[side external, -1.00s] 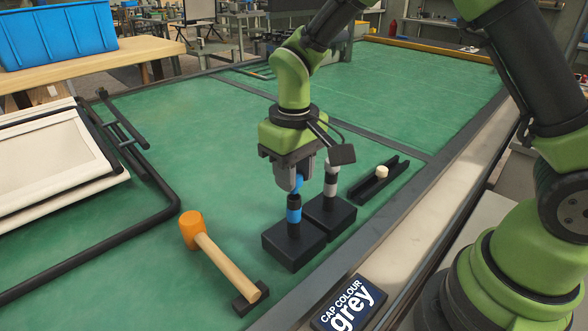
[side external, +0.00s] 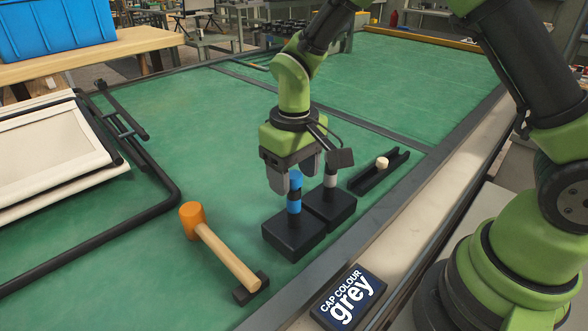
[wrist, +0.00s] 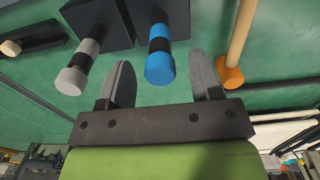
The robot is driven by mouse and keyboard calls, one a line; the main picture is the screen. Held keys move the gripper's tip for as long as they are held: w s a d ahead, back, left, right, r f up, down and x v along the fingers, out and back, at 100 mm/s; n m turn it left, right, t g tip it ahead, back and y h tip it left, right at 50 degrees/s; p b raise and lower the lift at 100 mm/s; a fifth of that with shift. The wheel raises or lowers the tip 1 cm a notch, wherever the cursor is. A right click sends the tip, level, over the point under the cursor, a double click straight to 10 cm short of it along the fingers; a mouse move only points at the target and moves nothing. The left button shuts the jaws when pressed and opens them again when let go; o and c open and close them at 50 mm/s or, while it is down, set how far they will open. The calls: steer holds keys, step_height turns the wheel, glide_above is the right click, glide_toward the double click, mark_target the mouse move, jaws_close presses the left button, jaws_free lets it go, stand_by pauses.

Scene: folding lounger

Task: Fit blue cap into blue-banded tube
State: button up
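The blue cap (side external: 296,179) sits upright on top of the blue-banded tube (side external: 294,207), which stands in a black block (side external: 292,238). The wrist view also shows the blue cap (wrist: 160,69) at the tube's end, in line with it. My gripper (side external: 292,180) is open, with one finger on each side of the cap. In the wrist view my gripper (wrist: 163,85) shows gaps between the cap and both fingers. How deep the cap sits inside the tube is hidden.
A grey-banded tube (side external: 330,182) with a grey cap (wrist: 72,80) stands close beside. A pale cap (side external: 382,163) lies in a black channel (side external: 365,181). An orange-headed mallet (side external: 226,256) lies in front. A sign (side external: 348,297) reads "CAP COLOUR grey".

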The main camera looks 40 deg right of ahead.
mark_target(294, 175)
step_height(294, 175, up, 10)
stand_by(0.6)
steer(key=s+d+r+m+t+y, duration=0.1)
steer(key=s+d+r+m+t, duration=0.1)
steer(key=s, duration=0.6)
steer(key=s+d+r+m+t+y, duration=0.1)
steer(key=s+r+m+t, duration=0.1)
steer(key=s+r+t, duration=0.3)
steer(key=s+r, duration=0.1)
steer(key=s, duration=0.3)
steer(key=shift+s+d+r, duration=0.2)
steer(key=shift+d+r, duration=0.05)
steer(key=shift+d, duration=0.15)
